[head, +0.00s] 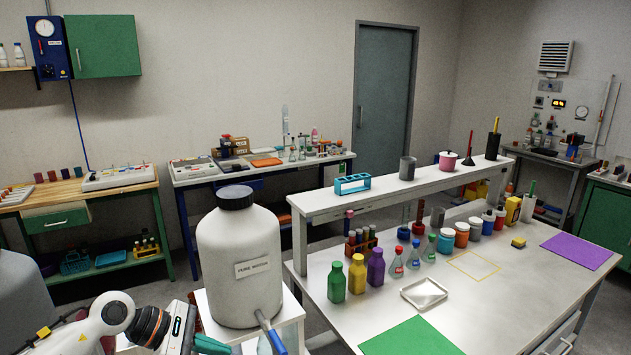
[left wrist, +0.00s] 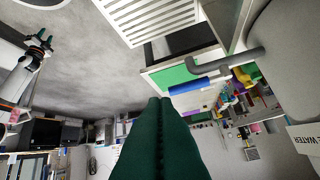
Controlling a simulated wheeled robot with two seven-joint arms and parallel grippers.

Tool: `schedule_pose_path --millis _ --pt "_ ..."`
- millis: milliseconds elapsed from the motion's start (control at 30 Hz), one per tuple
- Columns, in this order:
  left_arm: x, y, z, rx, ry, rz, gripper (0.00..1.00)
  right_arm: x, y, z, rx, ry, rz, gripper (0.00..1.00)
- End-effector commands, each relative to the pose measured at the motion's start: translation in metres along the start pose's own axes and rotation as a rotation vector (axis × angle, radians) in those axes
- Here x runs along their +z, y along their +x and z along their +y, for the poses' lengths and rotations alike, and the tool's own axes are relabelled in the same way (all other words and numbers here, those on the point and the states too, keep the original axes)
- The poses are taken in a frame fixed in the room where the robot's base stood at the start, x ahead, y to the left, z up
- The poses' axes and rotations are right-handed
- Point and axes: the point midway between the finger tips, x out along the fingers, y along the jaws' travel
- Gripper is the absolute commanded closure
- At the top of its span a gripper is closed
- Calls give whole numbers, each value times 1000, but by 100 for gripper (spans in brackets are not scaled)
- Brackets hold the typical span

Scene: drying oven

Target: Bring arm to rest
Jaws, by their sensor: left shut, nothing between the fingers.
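My left arm comes in from the bottom left of the head view. Its green gripper fingers (head: 210,345) show at the bottom edge, left of the tap of the large water jug. In the left wrist view my left gripper (left wrist: 160,102) has its two green fingers together, with nothing between them. Another gripper, which looks like my right one (left wrist: 40,42), shows small at the upper left of the left wrist view, above the floor. It is too small to tell whether its fingers are apart. My right gripper is not in the head view.
A large white jug (head: 238,260) with a blue-handled tap (head: 271,331) stands close to my left gripper. To its right, the white bench (head: 450,320) holds several bottles, flasks, jars and a white tray (head: 424,293). Open floor (left wrist: 75,80) shows in the left wrist view.

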Motion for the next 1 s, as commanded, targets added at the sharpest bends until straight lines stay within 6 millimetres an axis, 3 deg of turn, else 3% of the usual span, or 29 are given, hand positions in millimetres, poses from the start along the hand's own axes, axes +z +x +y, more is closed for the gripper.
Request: schedule_pose_path --millis 33,67,200,333,467,567,667,733,767,900,1000 --pt "-29 23 14 -11 -91 166 100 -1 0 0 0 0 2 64" --pt "-46 30 19 -26 -156 262 100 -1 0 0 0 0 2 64" --pt "-107 34 27 -87 -530 688 100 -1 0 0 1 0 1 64" --pt "-122 15 19 -142 -967 1033 100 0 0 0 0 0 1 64" --pt "-92 -5 12 -212 -1467 1317 100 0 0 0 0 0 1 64" --pt "-44 -12 20 -291 -1876 1487 100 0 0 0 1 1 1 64" --pt "13 -10 46 -402 -2301 1607 100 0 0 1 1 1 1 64" --pt "51 -4 76 -505 -2590 1654 100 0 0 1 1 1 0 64" --pt "66 -2 91 526 2567 -1580 100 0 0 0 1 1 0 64" --pt "108 9 154 574 2318 -1237 100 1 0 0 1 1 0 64" --pt "123 14 192 604 2184 -1067 100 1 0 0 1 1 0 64"
